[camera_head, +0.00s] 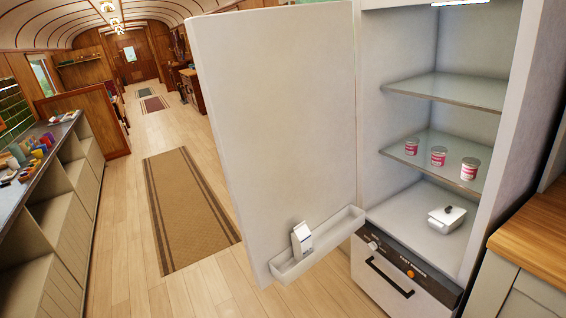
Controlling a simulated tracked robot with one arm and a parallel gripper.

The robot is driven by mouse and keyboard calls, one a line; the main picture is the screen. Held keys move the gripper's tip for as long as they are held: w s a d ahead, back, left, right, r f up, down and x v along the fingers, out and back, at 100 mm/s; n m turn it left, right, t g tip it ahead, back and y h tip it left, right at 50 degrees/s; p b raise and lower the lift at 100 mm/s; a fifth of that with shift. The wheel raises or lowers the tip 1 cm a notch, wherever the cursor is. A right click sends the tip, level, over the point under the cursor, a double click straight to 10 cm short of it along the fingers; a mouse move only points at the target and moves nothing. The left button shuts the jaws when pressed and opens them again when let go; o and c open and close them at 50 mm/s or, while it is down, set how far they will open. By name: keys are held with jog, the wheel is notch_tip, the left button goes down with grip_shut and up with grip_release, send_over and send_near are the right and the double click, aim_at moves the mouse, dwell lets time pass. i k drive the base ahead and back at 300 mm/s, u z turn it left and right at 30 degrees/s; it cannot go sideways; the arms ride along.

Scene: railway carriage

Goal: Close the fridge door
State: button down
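The fridge door (275,130) stands wide open in the middle of the view, its white inner side facing me. A door tray (318,246) at its bottom holds a small white carton (302,241). The fridge (440,130) is to the right, with its lit interior exposed. Several small red-and-white tubs (438,156) stand on its middle glass shelf. My gripper is not in view.
A drawer front with a black handle (391,279) is below the fridge. A wooden counter (544,233) is at the right edge. A shelf unit with small items (42,150) runs along the left. Open wooden floor and a brown rug (190,208) lie left of the door.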

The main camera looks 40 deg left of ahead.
aim_at(277, 84)
jog(key=u, duration=2.1)
jog(key=i, duration=3.45)
jog(key=z, duration=2.85)
